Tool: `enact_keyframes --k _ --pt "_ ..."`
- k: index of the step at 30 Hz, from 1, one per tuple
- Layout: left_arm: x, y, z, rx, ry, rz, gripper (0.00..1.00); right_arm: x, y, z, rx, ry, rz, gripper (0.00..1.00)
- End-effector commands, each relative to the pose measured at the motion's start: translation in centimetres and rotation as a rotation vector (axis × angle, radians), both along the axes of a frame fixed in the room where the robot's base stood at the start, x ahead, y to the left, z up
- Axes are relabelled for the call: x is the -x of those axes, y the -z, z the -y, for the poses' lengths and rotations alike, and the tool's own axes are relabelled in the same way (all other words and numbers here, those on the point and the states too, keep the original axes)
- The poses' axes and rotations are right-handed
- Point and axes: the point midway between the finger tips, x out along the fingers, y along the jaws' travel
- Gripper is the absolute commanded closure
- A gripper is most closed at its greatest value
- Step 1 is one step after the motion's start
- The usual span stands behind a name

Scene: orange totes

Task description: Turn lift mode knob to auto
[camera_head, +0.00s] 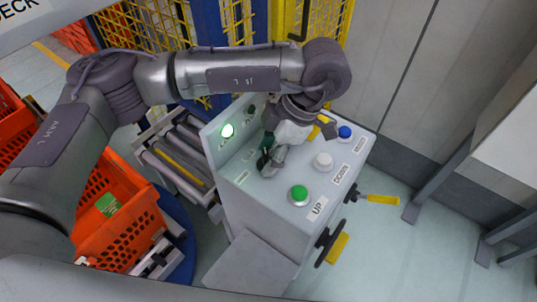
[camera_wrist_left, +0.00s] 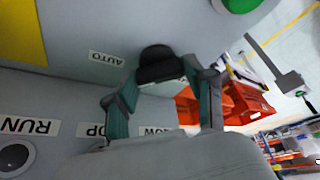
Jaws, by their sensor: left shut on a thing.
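The grey control console (camera_head: 255,200) stands in the middle of the head view. A black knob (camera_wrist_left: 158,66) shows on its panel in the left wrist view, beside the AUTO label (camera_wrist_left: 107,58). My left gripper (camera_head: 266,160) reaches down to the panel from above; its two fingers also show in the left wrist view (camera_wrist_left: 160,88), one on either side of the knob. It is shut on the knob. In the head view the gripper and wrist hide the knob. The knob's exact pointing direction is hard to tell. My right gripper is not in view.
A roller conveyor (camera_head: 178,160) and an orange tote (camera_head: 120,235) lie to the left. Yellow handles (camera_head: 378,199) stick out right.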

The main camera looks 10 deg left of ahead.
Motion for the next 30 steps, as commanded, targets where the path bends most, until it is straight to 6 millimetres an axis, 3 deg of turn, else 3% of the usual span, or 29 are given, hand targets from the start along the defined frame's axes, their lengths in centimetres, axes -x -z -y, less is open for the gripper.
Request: enact_keyframes --k 10,11,15,25,30 --pt "0.0 -0.1 0.1 0.002 0.008 -0.001 0.81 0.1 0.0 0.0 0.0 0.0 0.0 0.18" --pt "0.0 -0.1 0.1 0.002 0.008 -0.001 0.43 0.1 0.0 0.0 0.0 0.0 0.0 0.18" --pt "0.0 -0.1 0.1 0.001 0.007 -0.001 0.21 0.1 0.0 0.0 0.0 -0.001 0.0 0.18" --pt "0.0 -0.2 0.1 0.001 0.005 -0.001 0.21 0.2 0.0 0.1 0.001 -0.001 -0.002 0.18" --pt "-0.2 -1.9 0.8 0.001 0.006 0.003 0.21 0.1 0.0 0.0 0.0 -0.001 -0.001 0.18"
